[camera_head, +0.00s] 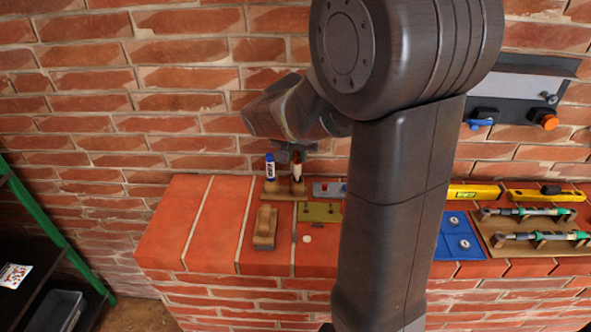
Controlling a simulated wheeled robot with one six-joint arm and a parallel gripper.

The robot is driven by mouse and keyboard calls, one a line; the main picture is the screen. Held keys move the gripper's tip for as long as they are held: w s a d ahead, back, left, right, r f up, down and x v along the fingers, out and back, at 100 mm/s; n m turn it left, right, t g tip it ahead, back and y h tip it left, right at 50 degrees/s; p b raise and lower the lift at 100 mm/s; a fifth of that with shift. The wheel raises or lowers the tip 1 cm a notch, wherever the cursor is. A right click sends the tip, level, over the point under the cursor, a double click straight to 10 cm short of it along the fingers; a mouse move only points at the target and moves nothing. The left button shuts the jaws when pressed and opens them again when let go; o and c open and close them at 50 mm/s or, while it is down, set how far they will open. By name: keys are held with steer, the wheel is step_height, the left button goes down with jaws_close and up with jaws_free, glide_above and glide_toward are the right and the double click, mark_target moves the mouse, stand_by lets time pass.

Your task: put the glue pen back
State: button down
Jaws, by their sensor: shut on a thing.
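My gripper (296,153) is at the end of my arm, over the back of the brick ledge, small and partly hidden by the wrist. It is shut on a slim dark-and-white pen, taken as the glue pen (297,172). This pen is upright over the right side of a small wooden holder (275,189). I cannot tell whether its lower end is seated in the holder. A white pen with a blue cap (270,167) stands upright on the holder's left side, apart from the held pen.
A wooden block-like tool (265,229) lies in front of the holder. Right of it are an olive plate (320,211) and a small white piece (306,239). Further right are a blue plate (457,237), yellow levels (474,193) and green-banded wrenches (540,236). The ledge's left end is clear.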

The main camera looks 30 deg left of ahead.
mark_target(296, 161)
steer(key=shift+f, duration=2.1)
steer(key=shift+f, duration=0.25)
steer(key=c, duration=1.3)
jaws_free()
steer(key=shift+r, duration=0.1)
steer(key=shift+c, duration=0.2)
steer(key=shift+s+r, duration=0.1)
steer(key=shift+r, duration=0.4)
steer(key=v, duration=1.1)
steer(key=shift+r, duration=0.15)
